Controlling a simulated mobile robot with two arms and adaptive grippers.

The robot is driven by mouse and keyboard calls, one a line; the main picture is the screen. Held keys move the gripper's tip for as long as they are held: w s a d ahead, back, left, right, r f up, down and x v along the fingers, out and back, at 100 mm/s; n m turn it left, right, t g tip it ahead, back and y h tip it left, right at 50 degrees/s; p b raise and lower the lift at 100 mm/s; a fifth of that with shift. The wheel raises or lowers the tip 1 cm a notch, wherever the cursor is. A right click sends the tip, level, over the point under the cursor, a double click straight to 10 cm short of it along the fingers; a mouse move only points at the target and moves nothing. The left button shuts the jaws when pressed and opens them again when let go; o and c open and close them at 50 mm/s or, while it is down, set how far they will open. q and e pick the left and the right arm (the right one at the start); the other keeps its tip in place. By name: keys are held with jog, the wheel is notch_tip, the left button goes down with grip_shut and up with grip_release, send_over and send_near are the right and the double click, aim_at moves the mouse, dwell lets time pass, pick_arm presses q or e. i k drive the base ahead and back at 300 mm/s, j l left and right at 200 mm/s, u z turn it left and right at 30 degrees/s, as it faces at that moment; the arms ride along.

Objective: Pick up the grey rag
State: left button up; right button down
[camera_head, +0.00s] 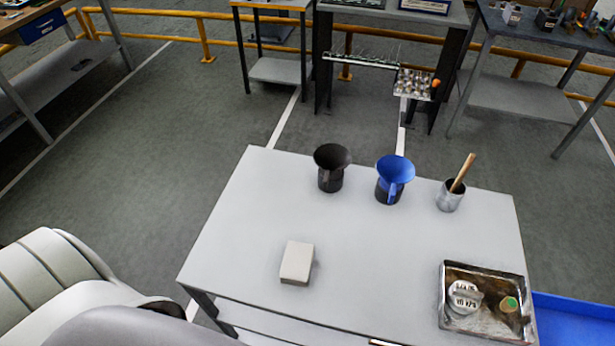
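A pale grey, block-shaped thing (297,262), which looks like the folded grey rag, lies flat on the light grey table (240,225), left of the middle and towards the near side. Nothing touches or covers it. Neither my left nor my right gripper shows in the view. Only pale rounded parts, which seem to be mine, show at the lower left.
A black funnel-topped container (331,167), a blue one (394,178) and a metal cup with a wooden handle (451,194) stand along the table's far side. A dirty metal tray (443,300) holds parts at the near right. The table's left and middle are otherwise clear.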

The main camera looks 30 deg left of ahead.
aim_at(297, 260)
jog(key=u, duration=0.95)
jog(key=k, duration=0.4)
jog(key=k+z, duration=0.1)
jog(key=z, duration=0.65)
jog(key=k+l+z, duration=0.1)
jog(key=z, duration=2.05)
jog(key=k+j+z, duration=0.1)
jog(key=j+z, duration=0.25)
jog(key=k+j+z, duration=0.15)
jog(key=z, duration=0.2)
jog(key=k+j+z, duration=0.3)
jog(key=i+j, duration=0.25)
jog(key=k+l, duration=0.3)
jog(key=l+z, duration=0.05)
jog(key=l, duration=0.05)
